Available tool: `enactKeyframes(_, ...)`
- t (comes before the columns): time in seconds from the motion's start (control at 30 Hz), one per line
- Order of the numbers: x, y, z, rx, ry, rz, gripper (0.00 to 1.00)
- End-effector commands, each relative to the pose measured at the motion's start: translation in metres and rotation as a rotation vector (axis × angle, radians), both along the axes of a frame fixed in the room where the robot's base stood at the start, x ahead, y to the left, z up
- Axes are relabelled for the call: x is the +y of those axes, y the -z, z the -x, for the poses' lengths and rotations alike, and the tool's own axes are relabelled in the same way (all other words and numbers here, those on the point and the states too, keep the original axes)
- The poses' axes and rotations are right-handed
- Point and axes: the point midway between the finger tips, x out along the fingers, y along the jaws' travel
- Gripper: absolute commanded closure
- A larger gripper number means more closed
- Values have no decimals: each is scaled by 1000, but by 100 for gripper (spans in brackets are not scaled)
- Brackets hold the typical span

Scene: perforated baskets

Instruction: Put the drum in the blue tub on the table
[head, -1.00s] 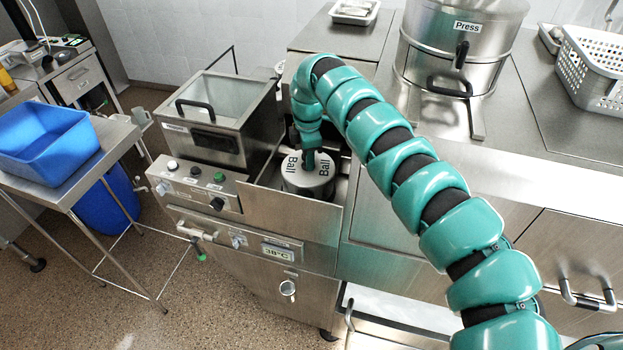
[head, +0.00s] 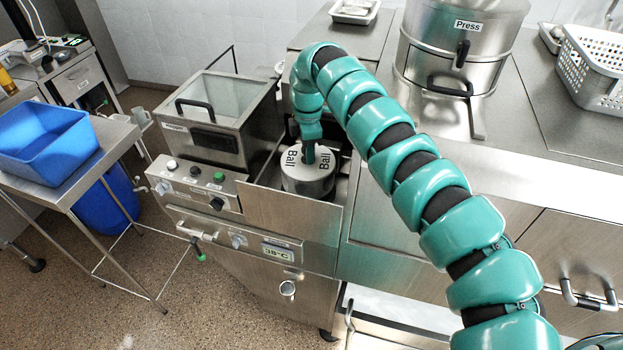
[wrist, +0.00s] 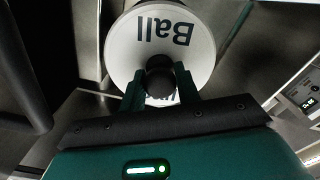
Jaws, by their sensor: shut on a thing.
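The drum, a grey metal cylinder with "Ball" printed on its top (head: 301,176), is in the open bay of the steel machine. My gripper (head: 309,158) comes down on it from above. In the wrist view the drum's pale top (wrist: 128,62) fills the upper middle, and my gripper's two fingers (wrist: 159,82) are shut on its dark central knob. The drum's lower part is hidden behind the bay's front wall. The blue tub (head: 42,160) stands on the steel table (head: 112,135) at the left and looks empty.
A lidded steel box with a black handle (head: 215,122) stands between the bay and the table. The bay's front panel (head: 290,216) stands close to the drum. A large press (head: 460,60) and a white perforated basket (head: 598,70) are at the right. A blue barrel (head: 105,205) is under the table.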

Motion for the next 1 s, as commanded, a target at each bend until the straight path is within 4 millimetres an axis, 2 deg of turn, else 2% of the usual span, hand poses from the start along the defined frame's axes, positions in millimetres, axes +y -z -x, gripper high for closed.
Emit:
enactKeyframes(0.6, 1, -21, -1, -5, -1, -1, 97)
enactKeyframes(1.0, 0, -24, -1, -4, 0, -1, 97)
